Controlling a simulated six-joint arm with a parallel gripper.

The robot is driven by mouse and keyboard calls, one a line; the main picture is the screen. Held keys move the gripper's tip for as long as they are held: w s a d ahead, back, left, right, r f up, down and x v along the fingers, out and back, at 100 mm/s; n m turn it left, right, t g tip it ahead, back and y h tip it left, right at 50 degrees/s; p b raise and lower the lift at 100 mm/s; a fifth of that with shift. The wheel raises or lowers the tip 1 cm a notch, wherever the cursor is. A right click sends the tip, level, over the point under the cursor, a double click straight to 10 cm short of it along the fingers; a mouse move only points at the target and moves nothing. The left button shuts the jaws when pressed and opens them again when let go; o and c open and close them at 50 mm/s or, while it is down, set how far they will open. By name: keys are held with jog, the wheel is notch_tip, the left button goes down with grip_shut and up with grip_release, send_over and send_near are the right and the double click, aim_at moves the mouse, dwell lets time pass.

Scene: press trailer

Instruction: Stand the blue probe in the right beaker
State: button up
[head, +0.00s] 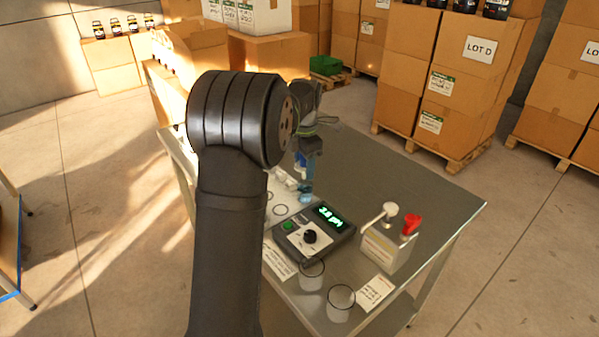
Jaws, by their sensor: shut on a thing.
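My gripper (306,152) is over the steel table, partly hidden behind my own arm. It is shut on the blue probe (308,174), which hangs roughly upright below it. The probe's lower end is near a small light-blue thing (306,196) behind the meter; I cannot tell whether they touch. Two clear beakers stand at the table's near edge, in front of the meter. The left beaker (311,276) is slightly farther back, and the right beaker (340,304) is nearest. The probe is apart from both.
A pH meter (314,232) with a lit green display lies between the probe and the beakers. A pale box with a red knob (388,245) stands to the right. A label card (374,292) lies beside the right beaker. The table's back right is clear.

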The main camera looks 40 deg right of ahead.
aim_at(305, 182)
jog(key=shift+w+d+f, duration=0.25)
jog(key=shift+w+d, duration=0.1)
jog(key=shift+d, duration=0.05)
jog(key=shift+w+d+f+m, duration=0.15)
jog(key=shift+d+f+m, duration=0.05)
jog(key=shift+f+m, duration=0.1)
jog(key=shift+f, duration=2.75)
jog(key=shift+f, duration=0.55)
jog(key=o, duration=0.8)
jog(key=shift+o, duration=0.2)
jog(key=shift+r, duration=5.5)
